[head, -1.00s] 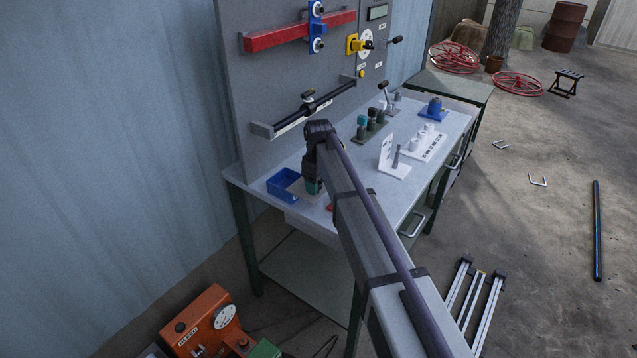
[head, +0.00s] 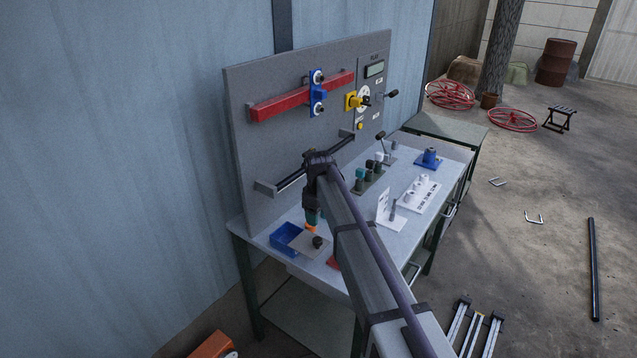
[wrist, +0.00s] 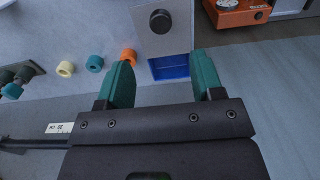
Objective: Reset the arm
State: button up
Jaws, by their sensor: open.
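My gripper (wrist: 163,64) is open, with two teal fingers spread apart and nothing visible held between them. In the head view my gripper (head: 312,218) hangs above the near left end of the workbench (head: 268,222). Below and beside it are a blue tray (head: 279,240) and a grey plate with a black knob (head: 318,242). In the wrist view the plate (wrist: 180,38) partly covers the blue tray (wrist: 168,69). An orange ring (wrist: 129,56) shows close beside the left finger; I cannot tell whether they touch.
A grey upright panel (head: 243,120) with a red bar (head: 285,102) rises behind the bench. Teal (wrist: 95,64) and yellow (wrist: 65,69) rings, a white stand (head: 383,208) and a blue block (head: 428,160) are on the bench.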

jog(key=s+d+m, duration=0.3)
jog(key=s+d, duration=0.2)
jog(key=s, duration=0.5)
jog(key=s+d+m, duration=0.4)
jog(key=s+d, duration=0.2)
jog(key=s, duration=0.5)
jog(key=s+d+m, duration=0.3)
jog(key=s+d, duration=0.2)
jog(key=s, duration=0.6)
jog(key=shift+s+d+f+m+b, duration=0.15)
jog(key=shift+d+f+m+b, duration=0.2)
jog(key=shift+d+m, duration=0.05)
